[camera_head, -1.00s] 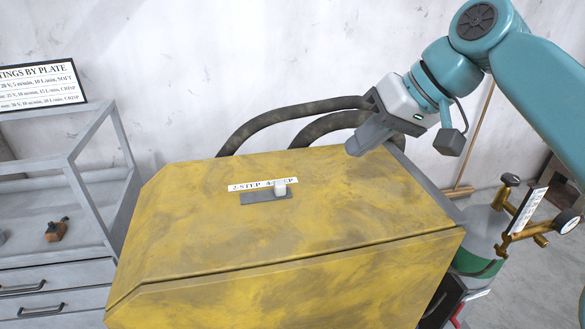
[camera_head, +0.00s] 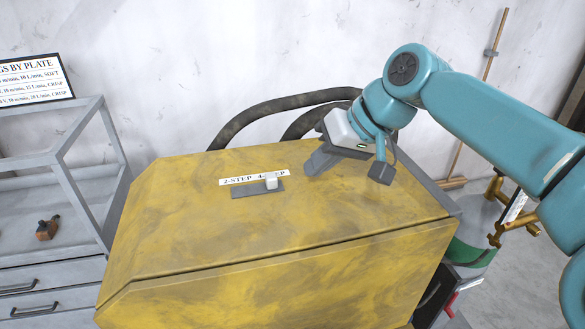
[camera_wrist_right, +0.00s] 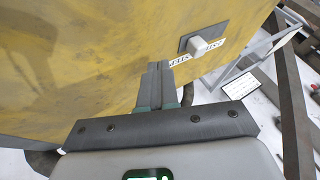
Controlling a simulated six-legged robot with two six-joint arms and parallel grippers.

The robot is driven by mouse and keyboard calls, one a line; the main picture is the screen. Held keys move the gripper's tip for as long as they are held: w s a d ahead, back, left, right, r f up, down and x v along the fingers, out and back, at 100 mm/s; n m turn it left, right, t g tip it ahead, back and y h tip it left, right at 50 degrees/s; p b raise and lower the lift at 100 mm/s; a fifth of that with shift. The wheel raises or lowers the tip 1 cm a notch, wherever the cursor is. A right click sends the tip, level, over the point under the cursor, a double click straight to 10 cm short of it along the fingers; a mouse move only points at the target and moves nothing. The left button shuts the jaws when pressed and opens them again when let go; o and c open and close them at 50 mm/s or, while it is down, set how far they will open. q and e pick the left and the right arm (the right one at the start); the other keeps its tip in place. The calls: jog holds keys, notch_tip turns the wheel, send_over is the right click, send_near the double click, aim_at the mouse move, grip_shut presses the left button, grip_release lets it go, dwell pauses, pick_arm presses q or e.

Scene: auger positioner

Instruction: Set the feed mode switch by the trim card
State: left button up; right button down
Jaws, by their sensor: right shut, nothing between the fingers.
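The feed mode switch is a white knob (camera_head: 271,181) on a dark slot plate (camera_head: 245,193) on the yellow box (camera_head: 190,230). A label (camera_head: 238,180) behind it reads 2-STEP at left and 4-STEP at right, partly covered by the knob. The knob sits at the plate's right end, by 4-STEP. The knob also shows in the right wrist view (camera_wrist_right: 196,44). My right gripper (camera_head: 312,170) is shut and empty, a little right of the knob and apart from it. The trim card, a sign headed BY PLATE (camera_head: 35,78), stands at the left, cut by the picture edge. My left gripper is not seen.
A grey shelf frame (camera_head: 65,155) with drawers stands left of the box, holding a small brown object (camera_head: 47,228). Dark hoses (camera_head: 265,112) arch behind the box. The box top's left part is clear.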

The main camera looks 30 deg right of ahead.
aim_at(293, 187)
jog(key=a, duration=0.1)
jog(key=w+a, duration=0.1)
jog(key=a+f+p, duration=0.1)
jog(key=shift+w, duration=0.35)
jog(key=shift+s+a+r, duration=0.1)
jog(key=shift+a+r, duration=0.05)
jog(key=shift+a, duration=0.45)
jog(key=shift+w+d, duration=0.15)
jog(key=shift+w, duration=0.05)
jog(key=shift+s+a, duration=0.1)
jog(key=shift+a, duration=0.15)
